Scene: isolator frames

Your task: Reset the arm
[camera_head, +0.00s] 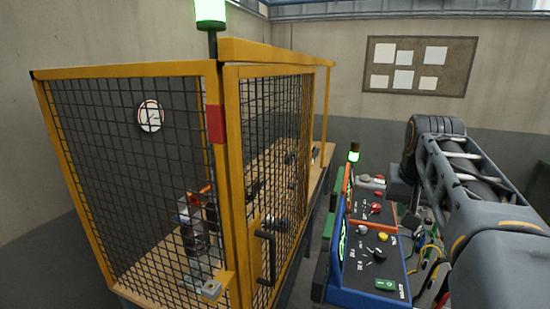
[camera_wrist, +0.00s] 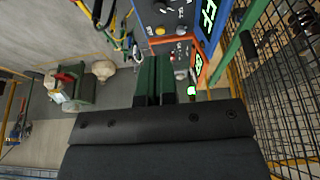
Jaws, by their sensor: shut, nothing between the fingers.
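My arm (camera_head: 485,205) reaches in from the right edge of the head view, raised and bent, above and beside the control panels. Its far end is hidden behind the links and panels there, so I cannot see the fingers in that view. In the wrist view my gripper (camera_wrist: 155,78) shows as two green fingers close together beyond a dark bar. It is shut with nothing between the fingers. It is apart from the panels and the mesh.
A yellow-framed mesh cage (camera_head: 130,170) with a door handle (camera_head: 266,257) fills the left. Control panels (camera_head: 375,255) with buttons and knobs stand right of it, a green lamp (camera_head: 354,152) behind. Cables (camera_head: 430,255) hang near my arm. A noticeboard (camera_head: 419,66) hangs behind.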

